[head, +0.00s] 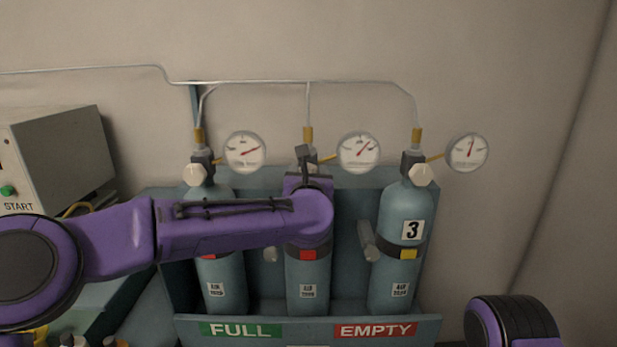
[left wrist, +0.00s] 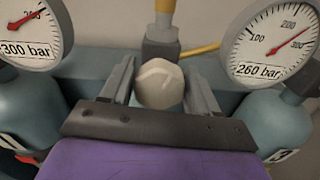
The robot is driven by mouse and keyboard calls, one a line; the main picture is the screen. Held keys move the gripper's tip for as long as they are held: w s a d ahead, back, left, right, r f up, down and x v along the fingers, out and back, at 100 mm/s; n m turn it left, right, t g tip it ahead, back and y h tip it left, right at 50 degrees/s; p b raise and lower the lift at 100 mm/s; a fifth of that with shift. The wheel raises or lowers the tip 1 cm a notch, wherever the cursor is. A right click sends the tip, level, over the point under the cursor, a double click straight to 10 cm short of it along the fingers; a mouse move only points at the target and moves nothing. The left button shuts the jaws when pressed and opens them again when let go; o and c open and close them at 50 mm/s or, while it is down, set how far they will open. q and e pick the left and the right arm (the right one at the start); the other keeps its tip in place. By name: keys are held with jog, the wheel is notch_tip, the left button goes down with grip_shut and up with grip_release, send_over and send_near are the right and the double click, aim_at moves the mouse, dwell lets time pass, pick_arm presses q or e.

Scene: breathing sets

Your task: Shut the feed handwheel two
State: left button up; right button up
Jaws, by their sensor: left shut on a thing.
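The pale faceted feed handwheel two (left wrist: 159,84) sits on the dark valve body of the middle cylinder (head: 308,283), in the middle of the left wrist view. My left gripper (left wrist: 160,85) has one grey finger on each side of the handwheel and is shut on it. In the head view my left gripper (head: 304,160) is in front of the middle valve and hides the handwheel there. The gauge beside this valve (head: 359,152) also shows in the left wrist view (left wrist: 270,42), labelled 260 bar. My right gripper is not in view.
The left cylinder (head: 226,285) and right cylinder (head: 399,285), marked 3, stand close on either side with pale handwheels (head: 196,175) (head: 420,174). Gauges and thin pipes are above. A rack front (head: 308,330) reads FULL and EMPTY. A grey START box (head: 60,150) stands left.

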pick_arm(q)
jog(key=shift+m, duration=1.4)
jog(key=o, duration=1)
jog(key=shift+c, duration=0.2)
jog(key=s+b, duration=0.4)
jog(key=s, duration=0.6)
jog(key=shift+s+b, duration=0.3)
jog(key=shift+b, duration=0.05)
